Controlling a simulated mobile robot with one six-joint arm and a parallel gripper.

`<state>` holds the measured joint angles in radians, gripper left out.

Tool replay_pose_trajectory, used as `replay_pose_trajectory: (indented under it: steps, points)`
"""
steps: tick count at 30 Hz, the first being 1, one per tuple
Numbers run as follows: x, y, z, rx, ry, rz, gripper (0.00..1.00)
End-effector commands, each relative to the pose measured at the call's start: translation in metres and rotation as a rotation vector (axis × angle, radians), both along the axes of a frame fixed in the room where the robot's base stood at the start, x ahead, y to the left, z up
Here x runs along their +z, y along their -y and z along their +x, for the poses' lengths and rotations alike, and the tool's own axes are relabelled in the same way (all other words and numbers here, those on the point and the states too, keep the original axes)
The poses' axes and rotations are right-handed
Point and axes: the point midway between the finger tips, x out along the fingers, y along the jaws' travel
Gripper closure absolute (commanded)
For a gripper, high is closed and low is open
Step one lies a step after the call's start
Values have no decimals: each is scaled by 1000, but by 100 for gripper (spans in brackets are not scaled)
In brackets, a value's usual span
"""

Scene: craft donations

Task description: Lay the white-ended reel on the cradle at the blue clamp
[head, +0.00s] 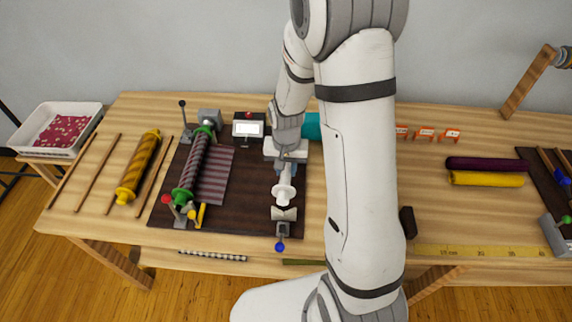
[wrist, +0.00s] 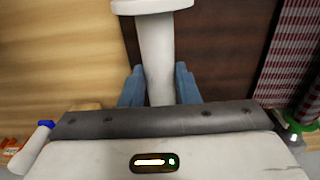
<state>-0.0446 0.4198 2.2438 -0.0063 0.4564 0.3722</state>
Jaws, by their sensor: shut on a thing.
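My gripper (head: 290,167) is over the dark mat, mostly hidden by my arm in the head view. In the wrist view its blue fingers (wrist: 160,88) are shut on the white shaft of the white-ended reel (wrist: 155,55). A round white end of the reel (head: 284,192) points toward the front edge in the head view. Just in front of it is a pale notched cradle block (head: 284,214), with a blue ball knob (head: 280,246) before it. I cannot tell whether the reel touches the block. A blue-tipped part (wrist: 45,125) shows at the wrist view's lower left.
To the left, a dark striped roller (head: 196,165) lies in a stand with green and red parts, over striped cloth (head: 217,175). A yellow roller (head: 138,168) lies farther left. Purple (head: 485,163) and yellow rolls (head: 485,179) lie right. My arm hides the table's middle.

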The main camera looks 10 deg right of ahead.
Motion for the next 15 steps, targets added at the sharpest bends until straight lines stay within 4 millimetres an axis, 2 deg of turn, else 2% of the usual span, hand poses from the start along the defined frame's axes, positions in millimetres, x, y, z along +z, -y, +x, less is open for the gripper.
replay_pose_trajectory:
  steps: [3, 15]
  points:
    - [-15, 0, 0, 0, -1, 0, 94]
    - [-48, 1, 0, -1, 0, 0, 94]
